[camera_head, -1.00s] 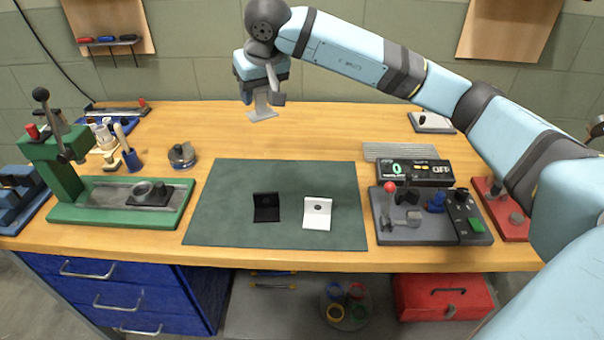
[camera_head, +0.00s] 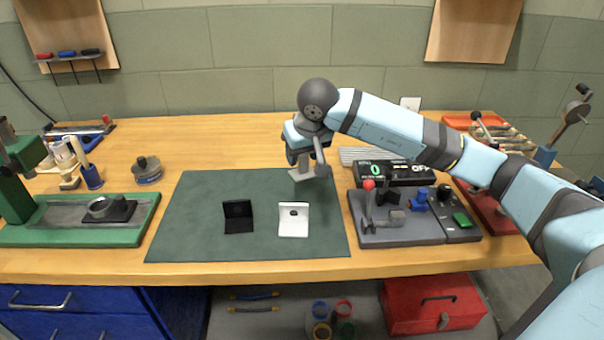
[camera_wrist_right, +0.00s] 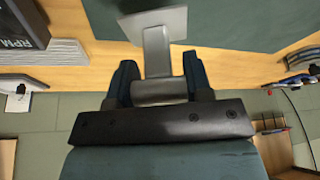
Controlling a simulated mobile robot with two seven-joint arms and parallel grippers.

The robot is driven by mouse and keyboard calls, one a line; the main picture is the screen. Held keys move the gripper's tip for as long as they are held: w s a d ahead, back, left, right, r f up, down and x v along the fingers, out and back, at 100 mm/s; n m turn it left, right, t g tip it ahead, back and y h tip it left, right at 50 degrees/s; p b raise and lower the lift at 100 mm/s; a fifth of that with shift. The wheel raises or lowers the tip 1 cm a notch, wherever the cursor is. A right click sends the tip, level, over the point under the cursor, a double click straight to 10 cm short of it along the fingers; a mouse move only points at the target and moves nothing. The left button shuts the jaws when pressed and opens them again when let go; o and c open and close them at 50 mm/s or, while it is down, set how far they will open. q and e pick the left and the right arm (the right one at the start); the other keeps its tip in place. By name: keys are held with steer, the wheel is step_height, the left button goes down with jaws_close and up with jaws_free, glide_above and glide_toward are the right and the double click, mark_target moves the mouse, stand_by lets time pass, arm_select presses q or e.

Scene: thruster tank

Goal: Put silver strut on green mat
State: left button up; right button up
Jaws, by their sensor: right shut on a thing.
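The silver strut (camera_head: 308,174) is in my right gripper (camera_head: 305,156), over the back right part of the green mat (camera_head: 190,215). In the right wrist view the strut (camera_wrist_right: 157,50) sits between the two jaws (camera_wrist_right: 159,82), with a flat plate at its far end. The right gripper is shut on it. The strut appears held above the mat; the exact gap is unclear. The mat also shows in the right wrist view (camera_wrist_right: 230,22). My left gripper is not in view.
A grey control fixture (camera_head: 405,230) and a digital readout (camera_head: 395,173) are right of the mat. A green press (camera_head: 120,235) is left. The mat's left part is clear.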

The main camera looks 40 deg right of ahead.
mark_target(303, 171)
steer(key=shift+f, duration=0.6)
step_height(303, 171, down, 4)
steer(key=shift+r+b, duration=0.2)
steer(key=shift+b, duration=0.15)
steer(key=shift+r, duration=0.1)
steer(key=o, duration=0.9)
steer(key=shift+f, duration=0.2)
steer(key=shift+o, duration=0.2)
